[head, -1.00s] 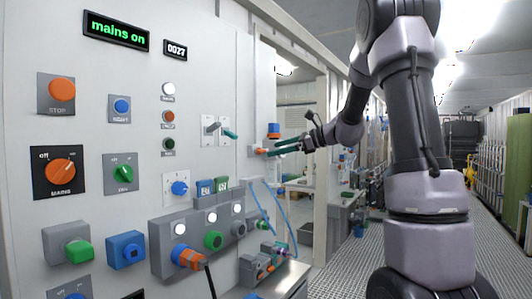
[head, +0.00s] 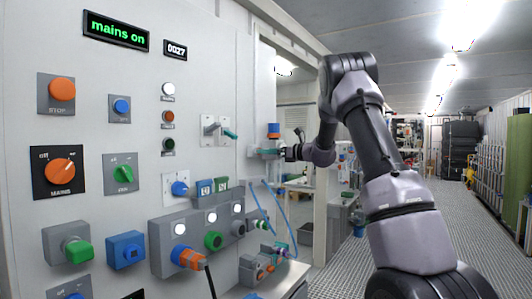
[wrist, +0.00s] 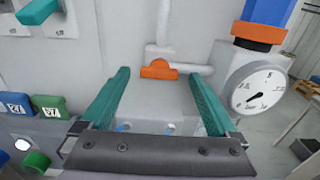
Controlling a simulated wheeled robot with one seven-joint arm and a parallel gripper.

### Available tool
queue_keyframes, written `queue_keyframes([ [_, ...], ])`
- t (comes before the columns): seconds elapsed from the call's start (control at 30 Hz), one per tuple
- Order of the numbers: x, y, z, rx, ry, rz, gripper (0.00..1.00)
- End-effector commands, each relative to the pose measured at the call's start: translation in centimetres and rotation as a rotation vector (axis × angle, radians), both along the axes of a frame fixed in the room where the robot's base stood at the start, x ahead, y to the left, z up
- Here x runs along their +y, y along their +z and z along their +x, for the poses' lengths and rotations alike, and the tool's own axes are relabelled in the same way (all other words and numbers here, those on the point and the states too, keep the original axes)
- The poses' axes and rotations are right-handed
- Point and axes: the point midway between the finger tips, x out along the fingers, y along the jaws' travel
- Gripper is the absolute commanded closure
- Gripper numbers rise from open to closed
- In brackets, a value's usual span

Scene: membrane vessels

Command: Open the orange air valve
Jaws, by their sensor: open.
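The orange air valve (wrist: 158,70) shows in the wrist view as a small orange handle on a white pipe against the pale wall. It lies between my two teal fingers, near the level of their tips, with a visible gap on each side. My gripper (head: 270,152) is open and empty; in the head view it points left at the wall fitting. The orange handle cannot be made out in the head view, where my gripper covers that spot. Whether the fingertips reach past the handle is hard to tell.
A round gauge (wrist: 257,92) sits right of my fingers, under a blue and orange cap (wrist: 262,25). A teal lever (wrist: 40,10) and two number tags (wrist: 48,106) are on the left. Blue hoses (head: 263,207) hang below. The floor aisle (head: 400,190) is clear behind my arm.

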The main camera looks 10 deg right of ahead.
Motion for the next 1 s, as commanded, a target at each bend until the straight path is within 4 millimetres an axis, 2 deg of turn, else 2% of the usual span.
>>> queue_keyframes([
  [0.2, 1.10, -0.02, 1.07, 0.001, 0.000, -0.001, 0.05],
  [0.47, 1.14, -0.02, 1.12, 0.001, 0.000, -0.001, 0.05],
  [0.6, 1.12, -0.02, 1.11, 0.001, 0.000, -0.001, 0.59],
  [0.7, 1.12, -0.02, 1.11, 0.001, 0.000, -0.001, 0.91],
  [1.0, 1.11, -0.02, 1.10, -0.026, -0.001, -0.028, 0.91],
])
